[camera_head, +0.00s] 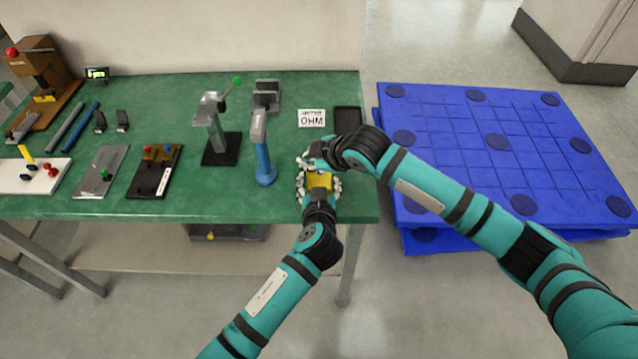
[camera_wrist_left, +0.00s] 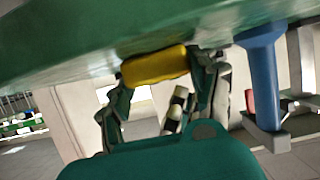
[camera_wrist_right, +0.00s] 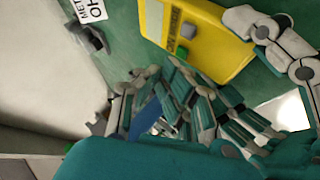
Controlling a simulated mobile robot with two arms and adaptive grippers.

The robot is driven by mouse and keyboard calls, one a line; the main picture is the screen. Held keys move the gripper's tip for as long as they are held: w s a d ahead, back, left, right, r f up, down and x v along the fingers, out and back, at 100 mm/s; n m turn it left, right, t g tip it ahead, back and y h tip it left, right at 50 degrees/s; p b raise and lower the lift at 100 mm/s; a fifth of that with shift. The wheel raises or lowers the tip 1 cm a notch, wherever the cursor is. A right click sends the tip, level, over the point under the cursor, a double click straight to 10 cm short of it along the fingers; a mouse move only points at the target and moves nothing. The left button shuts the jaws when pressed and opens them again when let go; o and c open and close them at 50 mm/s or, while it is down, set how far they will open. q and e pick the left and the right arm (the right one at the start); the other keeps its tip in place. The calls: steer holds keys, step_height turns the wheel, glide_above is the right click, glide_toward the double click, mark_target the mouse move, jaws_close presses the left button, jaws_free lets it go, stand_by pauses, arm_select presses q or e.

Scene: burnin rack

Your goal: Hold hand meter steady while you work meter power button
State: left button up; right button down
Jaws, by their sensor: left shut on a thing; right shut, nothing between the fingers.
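The yellow hand meter (camera_head: 319,181) is near the front right of the green bench. It also shows in the left wrist view (camera_wrist_left: 153,66). My left gripper (camera_head: 318,188) is shut on the meter from the front, with fingers at its two sides. In the right wrist view the meter (camera_wrist_right: 222,52) shows a face with a green button (camera_wrist_right: 188,30) and a small grey square beside it. My right gripper (camera_wrist_right: 172,100) is shut and empty close to that face; I cannot tell whether it touches. In the head view my right gripper (camera_head: 309,163) partly covers the meter's far end.
A blue-handled tool (camera_head: 263,160) stands just left of the grippers. A white OHM card (camera_head: 312,118) and a dark tray (camera_head: 348,120) lie behind. A grey press (camera_head: 217,130) and several small panels fill the left of the bench (camera_head: 230,203). Blue pallets (camera_head: 470,150) are at right.

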steer(key=shift+f, duration=0.15)
stand_by(0.3)
steer(key=shift+f, duration=0.4)
stand_by(0.5)
steer(key=shift+r, duration=0.55)
step_height(320, 180, up, 6)
stand_by(0.5)
